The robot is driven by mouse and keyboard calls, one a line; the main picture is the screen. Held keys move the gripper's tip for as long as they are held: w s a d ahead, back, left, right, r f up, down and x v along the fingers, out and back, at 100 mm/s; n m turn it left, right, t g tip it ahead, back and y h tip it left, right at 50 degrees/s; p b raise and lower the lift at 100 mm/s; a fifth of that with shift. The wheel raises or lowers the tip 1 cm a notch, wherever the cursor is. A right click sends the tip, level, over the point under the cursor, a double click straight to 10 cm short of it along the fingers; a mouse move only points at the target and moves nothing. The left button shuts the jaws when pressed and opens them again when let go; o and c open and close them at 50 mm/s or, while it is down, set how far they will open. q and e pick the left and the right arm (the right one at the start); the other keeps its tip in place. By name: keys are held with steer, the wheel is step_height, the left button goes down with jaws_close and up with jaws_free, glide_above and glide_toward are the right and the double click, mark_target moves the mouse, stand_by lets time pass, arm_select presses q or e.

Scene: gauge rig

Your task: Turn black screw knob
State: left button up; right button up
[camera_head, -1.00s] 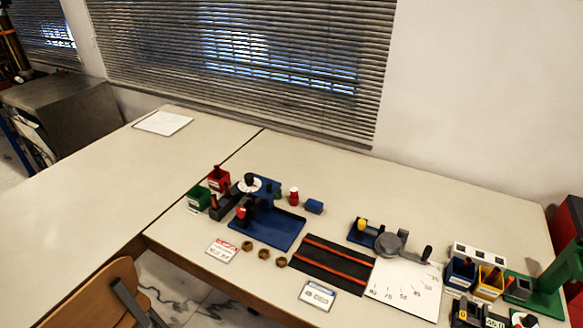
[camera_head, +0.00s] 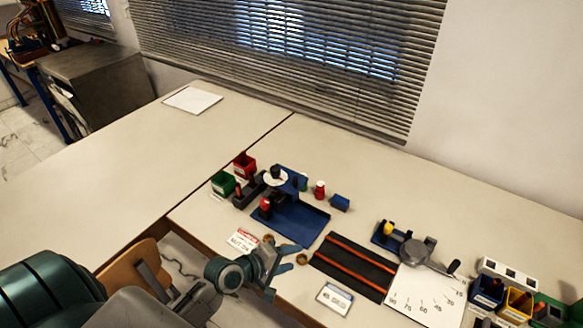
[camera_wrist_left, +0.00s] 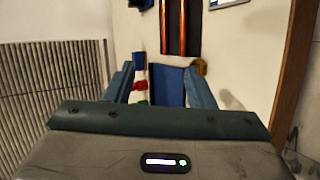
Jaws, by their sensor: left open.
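A blue rig (camera_head: 300,225) stands on the table, with a white dial disc (camera_head: 266,181) and a black knob (camera_head: 276,171) on top of it. A second dark knob (camera_head: 453,267) sits on the arm of the grey gauge at right. I cannot tell which is the screw knob. My left gripper (camera_head: 287,257) is open and empty, in front of the blue rig and apart from it. In the left wrist view its fingers (camera_wrist_left: 160,85) spread with the blue plate (camera_wrist_left: 169,84) beyond them.
Brass nuts (camera_head: 302,259) lie close to my left gripper. A black mat with orange strips (camera_head: 352,267) and a white scale sheet (camera_head: 425,297) lie to the right. Red (camera_head: 244,164) and green bins (camera_head: 223,183) stand at the left. The left table (camera_head: 130,160) is mostly clear.

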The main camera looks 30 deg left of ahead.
arm_select(q)
steer(key=w+a+r+n+t, duration=0.2)
steer(key=w+n, duration=0.2)
steer(key=n+t+y, duration=0.5)
steer(key=n+y, duration=0.2)
steer(key=n, duration=1.2)
glide_toward(273, 173)
steer(key=w, duration=0.8)
steer(key=w+a+b, duration=0.1)
steer(key=w, duration=0.2)
steer(key=shift+w, duration=0.3)
steer(key=c, duration=0.9)
